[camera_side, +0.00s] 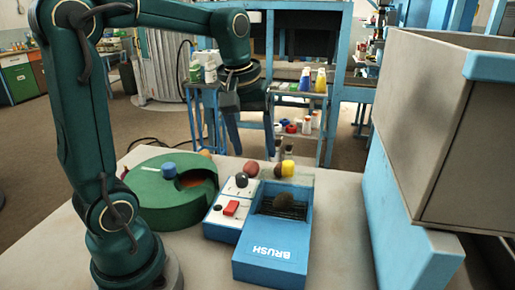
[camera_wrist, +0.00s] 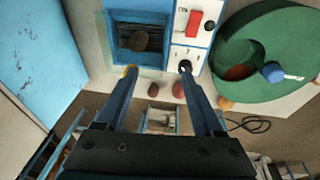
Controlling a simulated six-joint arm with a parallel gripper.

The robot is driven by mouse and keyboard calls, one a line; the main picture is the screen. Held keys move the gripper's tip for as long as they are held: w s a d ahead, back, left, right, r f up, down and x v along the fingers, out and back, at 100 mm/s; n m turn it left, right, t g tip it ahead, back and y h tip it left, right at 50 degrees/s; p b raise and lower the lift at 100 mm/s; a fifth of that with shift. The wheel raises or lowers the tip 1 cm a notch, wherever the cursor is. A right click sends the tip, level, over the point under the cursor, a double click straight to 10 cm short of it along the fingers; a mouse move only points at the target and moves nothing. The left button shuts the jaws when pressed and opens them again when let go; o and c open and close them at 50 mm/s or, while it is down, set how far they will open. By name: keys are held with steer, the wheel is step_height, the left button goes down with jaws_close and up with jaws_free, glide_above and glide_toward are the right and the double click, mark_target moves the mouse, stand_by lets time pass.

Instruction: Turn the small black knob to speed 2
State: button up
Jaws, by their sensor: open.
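A blue machine (camera_side: 270,262) marked BRUSH stands on the table. Its white control panel (camera_side: 225,222) carries a red switch (camera_side: 231,208), a black knob (camera_side: 242,180) and a smaller black round part (camera_side: 218,208). The wrist view also shows the red switch (camera_wrist: 193,22) and the black knob (camera_wrist: 186,64). My gripper (camera_side: 256,157) is open and empty, above the far end of the machine. In the wrist view my gripper (camera_wrist: 158,70) has its right fingertip overlapping the knob, partly hiding it. I cannot tell whether they touch. The knob's setting is too small to read.
A green round tray (camera_side: 150,212) with a blue knob (camera_side: 169,170) is left of the machine. A dark lump (camera_side: 283,202) sits in the machine's recess. A large grey bin (camera_side: 440,130) stands at right.

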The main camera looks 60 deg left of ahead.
steer(key=n+g, duration=0.1)
steer(key=n, duration=0.1)
glide_toward(242, 175)
steer(key=w+d, duration=0.2)
steer(key=shift+n+g+h, duration=0.4)
steer(key=shift+n+g, duration=0.2)
steer(key=shift+g, duration=0.1)
steer(key=a+f, duration=0.1)
steer(key=f, duration=0.1)
steer(key=a+f, duration=0.1)
steer(key=f, duration=0.1)
steer(key=shift+s+a, duration=0.3)
steer(key=shift+s, duration=0.05)
steer(key=shift+s+a+f, duration=0.1)
steer(key=shift+f, duration=2.55)
jaws_close()
